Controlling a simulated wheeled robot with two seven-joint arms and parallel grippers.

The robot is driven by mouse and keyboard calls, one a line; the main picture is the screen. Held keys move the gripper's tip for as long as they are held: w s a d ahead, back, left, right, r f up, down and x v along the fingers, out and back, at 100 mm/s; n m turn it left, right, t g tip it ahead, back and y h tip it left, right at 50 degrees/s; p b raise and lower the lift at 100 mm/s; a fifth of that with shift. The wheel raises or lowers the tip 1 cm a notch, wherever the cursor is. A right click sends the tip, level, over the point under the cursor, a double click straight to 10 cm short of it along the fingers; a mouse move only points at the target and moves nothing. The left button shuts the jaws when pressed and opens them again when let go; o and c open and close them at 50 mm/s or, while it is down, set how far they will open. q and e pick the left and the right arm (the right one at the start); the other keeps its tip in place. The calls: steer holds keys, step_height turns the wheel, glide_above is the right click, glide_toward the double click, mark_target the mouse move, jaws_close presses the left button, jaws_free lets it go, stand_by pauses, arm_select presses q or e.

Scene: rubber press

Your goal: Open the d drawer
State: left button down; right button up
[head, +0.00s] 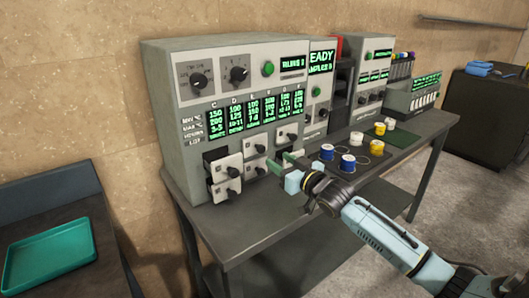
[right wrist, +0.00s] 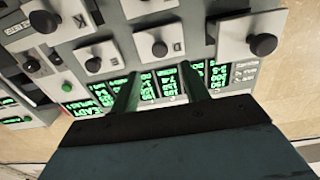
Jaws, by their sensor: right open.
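The press cabinet (head: 232,80) has several white drawer fronts with black knobs below its green readouts. The upper drawer of the second column from the left, probably the d drawer (head: 250,143), looks closed; in the right wrist view its front (right wrist: 145,43) carries a mark like a D. My right gripper (head: 281,162) has its green fingers apart and empty, in front of the drawer bank and to the right of that column. In the right wrist view the gripper (right wrist: 160,90) points at the fronts, its fingers apart from the knob. My left gripper is out of view.
Two leftmost drawers, upper (head: 224,167) and lower (head: 222,190), stick out. Spools (head: 327,152) and more instruments (head: 371,70) stand to the right on the grey table (head: 262,228). A teal tray (head: 50,257) lies on a separate table at left.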

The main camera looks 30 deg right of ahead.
mark_target(263, 149)
steer(key=w, duration=0.7)
steer(key=shift+w+a+b, duration=0.1)
steer(key=shift+a+b, duration=0.2)
steer(key=shift+b, duration=0.1)
steer(key=shift+w, duration=0.4)
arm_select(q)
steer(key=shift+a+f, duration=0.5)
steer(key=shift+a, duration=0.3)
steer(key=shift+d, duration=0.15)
arm_select(e)
jaws_close()
